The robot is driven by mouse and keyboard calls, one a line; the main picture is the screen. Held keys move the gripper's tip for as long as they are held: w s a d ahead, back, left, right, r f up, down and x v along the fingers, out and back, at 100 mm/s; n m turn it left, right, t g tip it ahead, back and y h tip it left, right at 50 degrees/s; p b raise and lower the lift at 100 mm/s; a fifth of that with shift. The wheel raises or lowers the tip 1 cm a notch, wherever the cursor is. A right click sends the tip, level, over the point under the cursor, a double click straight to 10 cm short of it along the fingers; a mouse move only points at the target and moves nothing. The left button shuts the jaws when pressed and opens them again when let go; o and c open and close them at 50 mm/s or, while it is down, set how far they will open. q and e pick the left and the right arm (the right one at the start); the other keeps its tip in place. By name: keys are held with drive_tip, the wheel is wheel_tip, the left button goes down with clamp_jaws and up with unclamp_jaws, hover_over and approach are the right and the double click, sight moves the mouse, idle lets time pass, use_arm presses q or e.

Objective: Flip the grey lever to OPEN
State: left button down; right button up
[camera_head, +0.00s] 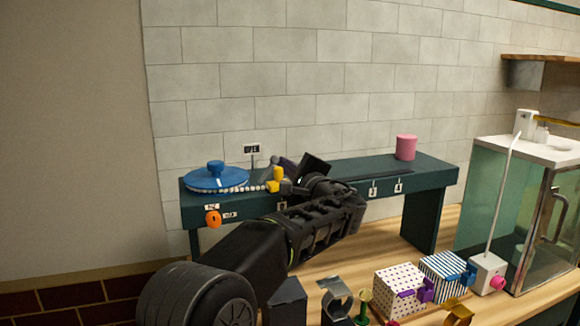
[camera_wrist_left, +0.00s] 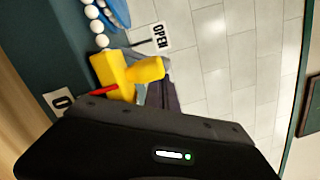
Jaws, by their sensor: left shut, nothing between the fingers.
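A white OPEN sign (camera_head: 252,148) stands on a thin post at the back of the dark green bench; it also shows in the left wrist view (camera_wrist_left: 159,36). My left gripper (camera_head: 284,172) is shut and empty, beside a yellow fitting (camera_head: 276,181) on the bench. In the left wrist view the yellow fitting (camera_wrist_left: 113,72) has a stubby round arm and a red pointer (camera_wrist_left: 103,91) by it. A grey part shows behind it, partly hidden by my gripper body; I cannot tell whether it is the lever or my fingers. The lever's position is unclear. My right gripper is out of view.
A blue lidded disc (camera_head: 216,177) ringed with white beads sits left of my gripper. An orange knob (camera_head: 213,218) is on the bench front (camera_head: 422,180). A pink cylinder (camera_head: 406,147) stands at right. Patterned boxes (camera_head: 401,292) and a glass tank (camera_head: 489,195) are lower right.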

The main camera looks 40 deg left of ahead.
use_arm(q)
drive_tip(key=shift+s+a+f+n+b, duration=0.1)
drive_tip(key=shift+s+n+b, duration=0.05)
drive_tip(key=shift+n+b, duration=0.9)
drive_tip(key=shift+s+r+n+b, duration=0.1)
drive_tip(key=shift+r+n+b, duration=0.1)
drive_tip(key=shift+n+b, duration=0.2)
drive_tip(key=shift+r, duration=0.3)
